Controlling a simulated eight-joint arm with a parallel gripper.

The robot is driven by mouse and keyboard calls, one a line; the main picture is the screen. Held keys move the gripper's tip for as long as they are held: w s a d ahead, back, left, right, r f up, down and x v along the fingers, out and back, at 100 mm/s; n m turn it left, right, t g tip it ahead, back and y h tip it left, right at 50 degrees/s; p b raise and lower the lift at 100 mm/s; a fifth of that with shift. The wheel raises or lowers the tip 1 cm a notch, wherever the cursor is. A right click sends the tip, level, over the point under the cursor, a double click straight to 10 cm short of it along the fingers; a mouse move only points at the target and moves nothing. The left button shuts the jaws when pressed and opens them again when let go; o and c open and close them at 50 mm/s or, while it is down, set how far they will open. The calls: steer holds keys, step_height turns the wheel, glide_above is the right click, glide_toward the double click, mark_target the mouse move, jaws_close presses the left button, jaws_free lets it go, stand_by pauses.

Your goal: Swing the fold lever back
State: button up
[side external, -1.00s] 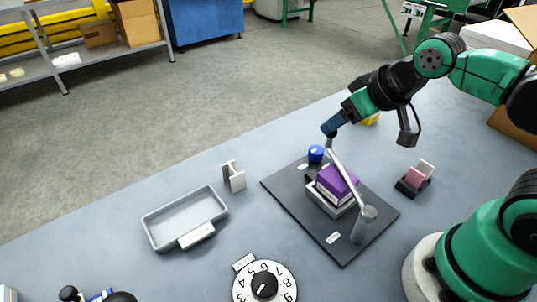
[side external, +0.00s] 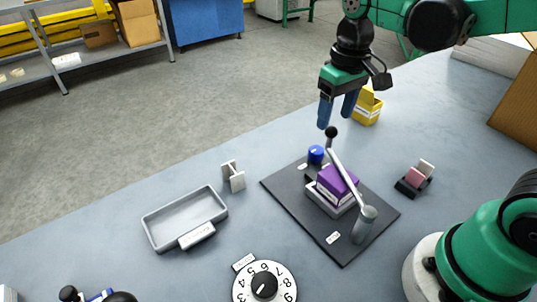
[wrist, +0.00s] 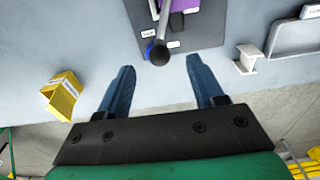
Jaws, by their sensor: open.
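The fold lever (side external: 343,170) is a grey bar with a black ball knob (side external: 331,132), pivoting on a grey post (side external: 363,225) on a dark base plate (side external: 340,245). The bar slants up across a purple block (side external: 334,182) seated in a light holder. My gripper (side external: 337,112) is open and empty, pointing down just above and beyond the knob in the side view. In the wrist view, the knob (wrist: 160,55) lies ahead of the gap between the blue fingers (wrist: 160,82), apart from both.
A blue button (side external: 316,154) is on the plate near the knob. A yellow box (side external: 368,108) stands behind; a small stand with a pink block (side external: 415,177) is at right. A grey tray (side external: 160,232), a small bracket (side external: 233,177) and a numbered dial (side external: 282,290) are at left and front.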

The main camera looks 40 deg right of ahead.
mark_target(332, 127)
steer(key=shift+w+f+g, duration=0.15)
steer(key=shift+f+g, duration=0.15)
steer(key=shift+f, duration=2.6)
steer(key=shift+c, duration=0.2)
jaws_close()
